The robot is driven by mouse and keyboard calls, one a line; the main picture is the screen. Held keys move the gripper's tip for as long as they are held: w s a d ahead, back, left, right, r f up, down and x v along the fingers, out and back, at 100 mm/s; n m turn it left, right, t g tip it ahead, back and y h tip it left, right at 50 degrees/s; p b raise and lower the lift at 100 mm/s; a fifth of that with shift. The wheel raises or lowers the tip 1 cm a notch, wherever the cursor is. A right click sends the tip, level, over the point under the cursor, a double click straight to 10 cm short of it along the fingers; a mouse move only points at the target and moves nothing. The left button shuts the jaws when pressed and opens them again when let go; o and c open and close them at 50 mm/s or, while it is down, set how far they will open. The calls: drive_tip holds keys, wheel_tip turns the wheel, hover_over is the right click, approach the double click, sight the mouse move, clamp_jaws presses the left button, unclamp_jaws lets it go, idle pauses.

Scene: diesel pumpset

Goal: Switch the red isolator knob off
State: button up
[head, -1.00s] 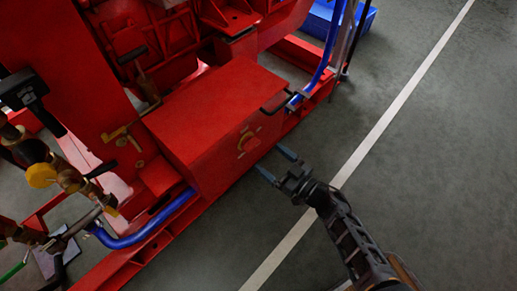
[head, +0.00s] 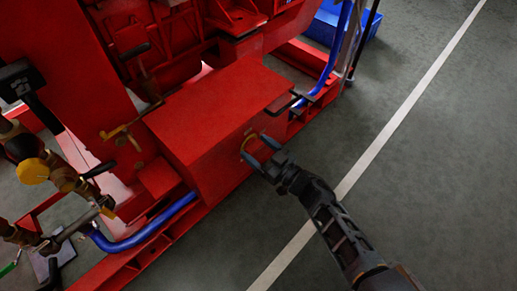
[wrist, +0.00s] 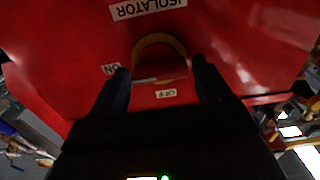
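The red isolator knob (wrist: 160,70) sits on a yellow ring on the red box's face, under an upside-down ISOLATOR label (wrist: 148,8). Its grip lies roughly level in the wrist view, with a pale mark on its left part. The ON label (wrist: 111,69) is on its left and the OFF label (wrist: 166,94) below it. My gripper (wrist: 162,78) is open, one finger on each side of the knob with gaps showing. In the head view my gripper (head: 261,152) is at the box face and partly hides the yellow ring (head: 246,140).
The red box (head: 205,110) stands on the pumpset's red frame. A black handle (head: 282,103) juts out right of the knob, near a blue hose (head: 325,80). Another blue hose (head: 145,235) lies at lower left. The grey floor (head: 420,170) at right is clear.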

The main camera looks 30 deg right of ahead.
drive_tip(key=c, duration=0.7)
